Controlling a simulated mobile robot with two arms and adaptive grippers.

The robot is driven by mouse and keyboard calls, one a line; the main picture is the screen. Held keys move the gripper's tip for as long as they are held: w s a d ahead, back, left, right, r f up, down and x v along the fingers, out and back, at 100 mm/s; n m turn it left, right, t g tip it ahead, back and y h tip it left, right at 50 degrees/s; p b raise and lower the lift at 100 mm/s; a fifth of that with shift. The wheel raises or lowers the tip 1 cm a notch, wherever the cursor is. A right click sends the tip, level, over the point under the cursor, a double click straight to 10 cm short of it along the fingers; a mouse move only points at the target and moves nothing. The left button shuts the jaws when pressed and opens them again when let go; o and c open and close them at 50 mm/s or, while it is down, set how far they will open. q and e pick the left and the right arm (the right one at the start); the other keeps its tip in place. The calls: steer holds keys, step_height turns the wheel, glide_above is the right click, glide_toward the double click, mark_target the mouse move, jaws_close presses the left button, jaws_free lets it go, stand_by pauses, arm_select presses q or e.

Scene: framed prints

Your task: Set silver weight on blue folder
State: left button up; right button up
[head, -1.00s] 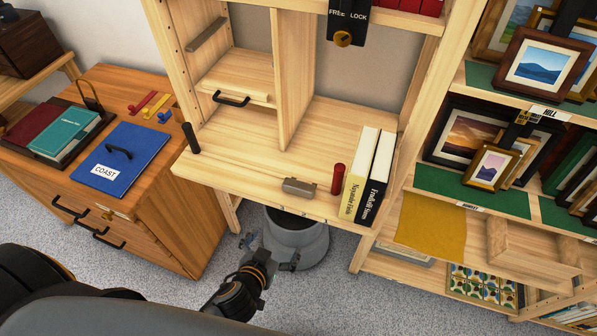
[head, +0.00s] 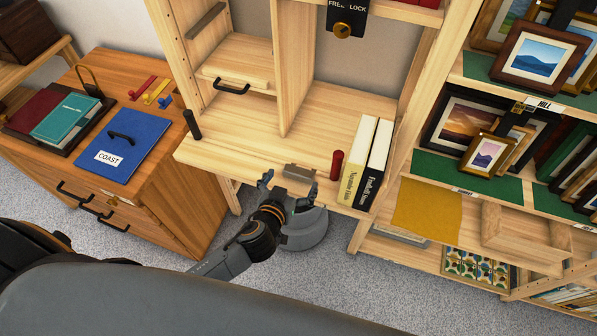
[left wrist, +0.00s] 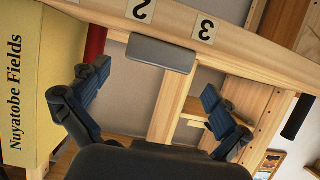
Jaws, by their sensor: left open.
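The silver weight (head: 299,173), a small grey block, sits at the front edge of the pale wooden desk shelf. It also shows in the left wrist view (left wrist: 160,53), beyond and between the fingers. My left gripper (head: 289,187) is open and empty, its fingers spread just in front of the weight at the shelf edge. In the left wrist view, the gripper (left wrist: 153,90) has clear space between its fingers and does not grip the weight. The blue folder (head: 147,134), labelled COAST and with a black handle on it, lies on the brown cabinet at left. My right gripper is not in view.
A red cylinder (head: 337,165) and two upright books (head: 358,162) stand right of the weight. A black post (head: 191,124) stands at the shelf's left corner. A teal book (head: 65,118) lies beside the folder. A grey bin (head: 305,232) is below the shelf.

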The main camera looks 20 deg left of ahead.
mark_target(300, 168)
arm_select(q)
steer(key=x, duration=0.4)
steer(key=shift+w+d+f+p, duration=0.15)
steer(key=shift+w+p, duration=0.15)
steer(key=shift+p, duration=0.1)
steer(key=c, duration=1.6)
steer(key=shift+o, duration=0.2)
steer(key=shift+r, duration=0.4)
step_height(300, 168, up, 2)
steer(key=shift+r, duration=0.25)
steer(key=s+d+r+b, duration=0.2)
steer(key=s+d+r, duration=0.2)
steer(key=s+r, duration=0.8)
steer(key=w+a+r, duration=0.5)
steer(key=a+r, duration=0.2)
steer(key=a, duration=0.1)
steer(key=shift+w+r, duration=0.3)
steer(key=shift+w, duration=0.1)
